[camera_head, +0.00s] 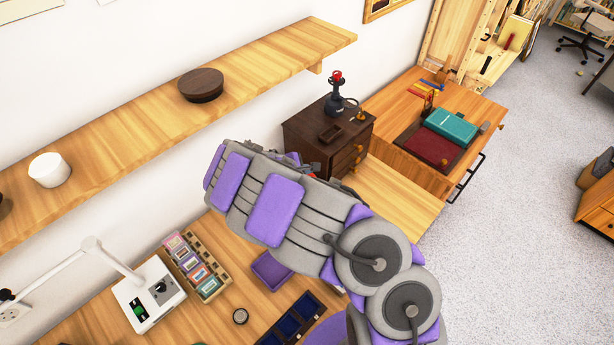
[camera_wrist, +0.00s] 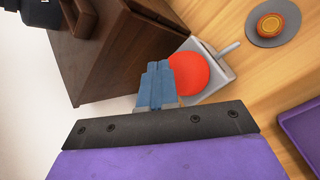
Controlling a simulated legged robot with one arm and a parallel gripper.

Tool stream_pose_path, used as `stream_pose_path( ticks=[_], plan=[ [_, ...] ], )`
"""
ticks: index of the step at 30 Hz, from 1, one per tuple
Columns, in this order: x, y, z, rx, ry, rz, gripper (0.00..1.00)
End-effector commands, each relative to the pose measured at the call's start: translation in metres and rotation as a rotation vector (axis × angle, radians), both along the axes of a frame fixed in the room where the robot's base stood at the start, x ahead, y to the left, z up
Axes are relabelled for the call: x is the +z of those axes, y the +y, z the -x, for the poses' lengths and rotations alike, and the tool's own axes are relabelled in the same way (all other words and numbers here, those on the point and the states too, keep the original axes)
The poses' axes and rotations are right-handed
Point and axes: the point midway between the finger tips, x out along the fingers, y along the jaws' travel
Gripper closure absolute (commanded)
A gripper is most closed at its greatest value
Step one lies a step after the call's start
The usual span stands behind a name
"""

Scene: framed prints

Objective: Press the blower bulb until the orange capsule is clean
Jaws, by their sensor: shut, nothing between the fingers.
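In the wrist view, the red blower bulb (camera_wrist: 190,73) rests on a grey base with a nozzle at its upper right. The orange capsule (camera_wrist: 270,24) sits on a grey round disc (camera_wrist: 293,17) beyond the nozzle. Specks on the capsule are too small to judge. My gripper (camera_wrist: 157,68) has its blue fingers shut together with nothing between them. The fingers overlap the bulb's left edge in the picture; I cannot tell if they touch it. In the head view, a bit of red (camera_head: 312,176) shows beside my gripper, while my arm hides the capsule.
A dark brown drawer cabinet (camera_head: 335,140) stands right by my gripper. A purple tray (camera_head: 270,268) lies on the wooden bench below my arm. A white lamp base (camera_head: 148,293), a rack of small prints (camera_head: 195,265) and a dark blue tray (camera_head: 292,318) are nearby.

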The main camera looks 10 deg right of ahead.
Motion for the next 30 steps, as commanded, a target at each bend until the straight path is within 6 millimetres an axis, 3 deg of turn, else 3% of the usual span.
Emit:
stream_pose_path(
  ticks=[30],
  plan=[
    [-0.0071, -0.001, 0.0011, 0.0, 0.0, 0.0, 1.0]
  ],
)
